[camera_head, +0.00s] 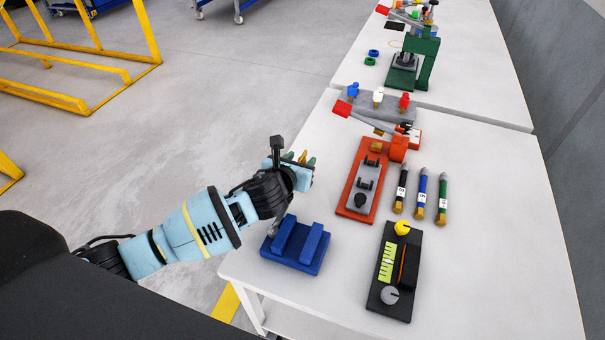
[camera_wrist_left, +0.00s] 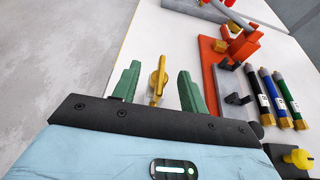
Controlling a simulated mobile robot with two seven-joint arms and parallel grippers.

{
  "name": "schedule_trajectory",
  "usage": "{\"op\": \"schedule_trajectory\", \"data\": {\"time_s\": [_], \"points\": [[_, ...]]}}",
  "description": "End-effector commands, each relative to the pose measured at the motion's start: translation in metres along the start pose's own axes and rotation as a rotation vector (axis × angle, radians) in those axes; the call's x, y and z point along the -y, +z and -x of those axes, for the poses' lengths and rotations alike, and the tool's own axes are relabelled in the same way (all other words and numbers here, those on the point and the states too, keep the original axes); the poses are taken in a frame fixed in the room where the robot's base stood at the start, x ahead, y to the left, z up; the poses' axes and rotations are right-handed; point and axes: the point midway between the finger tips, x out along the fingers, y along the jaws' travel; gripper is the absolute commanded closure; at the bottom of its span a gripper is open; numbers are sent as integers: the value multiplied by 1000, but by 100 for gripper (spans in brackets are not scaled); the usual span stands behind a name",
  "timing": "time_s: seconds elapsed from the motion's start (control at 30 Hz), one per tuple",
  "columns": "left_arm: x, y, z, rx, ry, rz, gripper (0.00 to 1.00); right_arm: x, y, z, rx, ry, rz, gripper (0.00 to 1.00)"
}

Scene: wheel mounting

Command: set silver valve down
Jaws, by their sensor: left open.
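My left gripper (camera_head: 302,160) is over the table's left edge, with its two green fingers apart. A small brass-coloured valve-like piece (camera_wrist_left: 155,82) stands between the fingers in the left wrist view, with a visible gap on each side. In the head view only a bit of it shows by the fingertips. A small silver-grey piece (camera_head: 272,229) shows at the left end of the blue grooved block (camera_head: 311,250), partly hidden by my wrist; I cannot tell for certain that it is the silver valve. My right gripper is not in view.
An orange fixture (camera_head: 347,205) with a red-handled lever stands right of my gripper. Several marker-like tubes (camera_head: 421,192) lie beside it. A black panel (camera_head: 376,301) with a yellow knob lies in front. A grey block with coloured knobs (camera_head: 378,108) stands behind. The table's right side is clear.

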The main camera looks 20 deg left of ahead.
Motion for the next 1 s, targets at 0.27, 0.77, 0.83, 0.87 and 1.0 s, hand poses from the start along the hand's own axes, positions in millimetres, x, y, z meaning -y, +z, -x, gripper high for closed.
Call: {"op": "schedule_trajectory", "data": {"time_s": [0.27,0.77,0.83,0.87,1.0], "points": [[1,0,-18,0,-1,0,57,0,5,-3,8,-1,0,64],[1,0,-18,0,-1,0,98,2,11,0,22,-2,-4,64],[1,0,-18,0,-1,0,100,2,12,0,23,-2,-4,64],[1,0,-18,0,-1,0,100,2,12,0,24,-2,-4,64],[1,1,-18,2,-1,0,100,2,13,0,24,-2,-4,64]]}}
